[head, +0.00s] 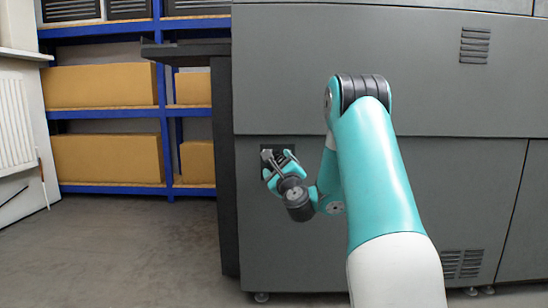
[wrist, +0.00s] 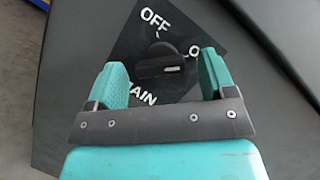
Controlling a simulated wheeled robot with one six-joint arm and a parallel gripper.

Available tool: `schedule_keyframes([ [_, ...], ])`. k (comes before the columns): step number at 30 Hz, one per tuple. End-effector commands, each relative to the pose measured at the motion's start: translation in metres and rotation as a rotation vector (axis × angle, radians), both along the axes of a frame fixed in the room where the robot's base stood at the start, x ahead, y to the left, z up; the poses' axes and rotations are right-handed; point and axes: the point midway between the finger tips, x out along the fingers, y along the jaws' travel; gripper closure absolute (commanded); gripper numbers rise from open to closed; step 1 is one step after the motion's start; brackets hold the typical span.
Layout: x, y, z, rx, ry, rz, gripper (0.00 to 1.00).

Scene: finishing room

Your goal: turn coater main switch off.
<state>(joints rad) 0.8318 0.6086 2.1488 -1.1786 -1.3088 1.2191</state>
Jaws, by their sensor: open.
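The coater main switch is a dark rotary knob (wrist: 158,67) on a black square plate (wrist: 185,28), which looks tilted in the wrist view. White lettering reads OFF at the top and MAIN, partly hidden, at the lower left. Another label starting with O at the right is mostly covered by a finger. The knob lies roughly sideways, its white mark at the right end toward that label. My gripper (wrist: 161,62) is open, with one teal finger on each side of the knob and gaps visible. In the head view, my gripper (head: 277,164) is at the plate and hides the knob.
The plate is on the lower left of a large grey machine cabinet (head: 420,95). A dark post (head: 224,170) and ledge stand left of it. Blue shelving (head: 110,113) with boxes is behind. The floor (head: 120,255) at the left is clear.

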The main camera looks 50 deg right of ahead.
Motion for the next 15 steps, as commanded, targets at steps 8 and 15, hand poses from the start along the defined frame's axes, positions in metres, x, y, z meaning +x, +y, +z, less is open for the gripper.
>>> schedule_keyframes([
  [8,0.0011,-0.0023,0.0004,0.000,-0.001,-0.001,0.23],
  [15,0.0014,-0.0014,0.0004,0.000,-0.001,0.001,0.65],
])
